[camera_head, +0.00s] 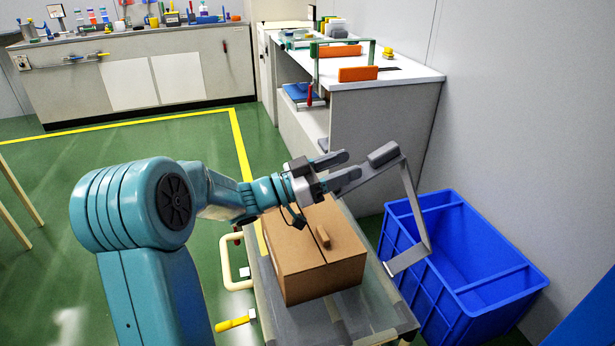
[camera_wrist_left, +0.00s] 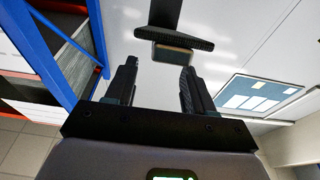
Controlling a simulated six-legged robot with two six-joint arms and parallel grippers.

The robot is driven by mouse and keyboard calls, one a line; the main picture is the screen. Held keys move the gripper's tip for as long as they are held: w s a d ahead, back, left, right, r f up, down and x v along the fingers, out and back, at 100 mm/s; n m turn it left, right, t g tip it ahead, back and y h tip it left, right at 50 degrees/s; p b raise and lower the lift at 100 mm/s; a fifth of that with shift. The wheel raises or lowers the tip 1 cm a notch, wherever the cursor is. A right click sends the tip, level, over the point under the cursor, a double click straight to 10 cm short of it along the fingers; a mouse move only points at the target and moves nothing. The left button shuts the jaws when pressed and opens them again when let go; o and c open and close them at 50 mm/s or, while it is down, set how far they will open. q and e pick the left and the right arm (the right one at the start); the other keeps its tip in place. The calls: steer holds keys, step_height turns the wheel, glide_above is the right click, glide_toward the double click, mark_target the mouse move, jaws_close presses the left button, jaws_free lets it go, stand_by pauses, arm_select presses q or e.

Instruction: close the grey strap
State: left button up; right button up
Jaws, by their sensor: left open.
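The grey strap (camera_head: 410,195) stands raised at the right side of the cart, bent over at the top toward my gripper. Its thick padded end (camera_head: 383,154) points left. The foot of the strap reaches the cart's right edge. My left gripper (camera_head: 352,166) is open and empty, just left of the padded end and above the cardboard box (camera_head: 318,260). In the left wrist view, the strap's dark end (camera_wrist_left: 180,40) lies ahead of the open fingers (camera_wrist_left: 160,88), and I see a gap between them. My right gripper is not in view.
The closed box sits on a cart (camera_head: 385,315) with a cream handle (camera_head: 228,265) at left. A blue crate (camera_head: 465,265) stands close on the right. A white workbench (camera_head: 385,90) is behind. Green floor lies open to the left.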

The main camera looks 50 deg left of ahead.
arm_select(q)
steer(key=v, duration=0.9)
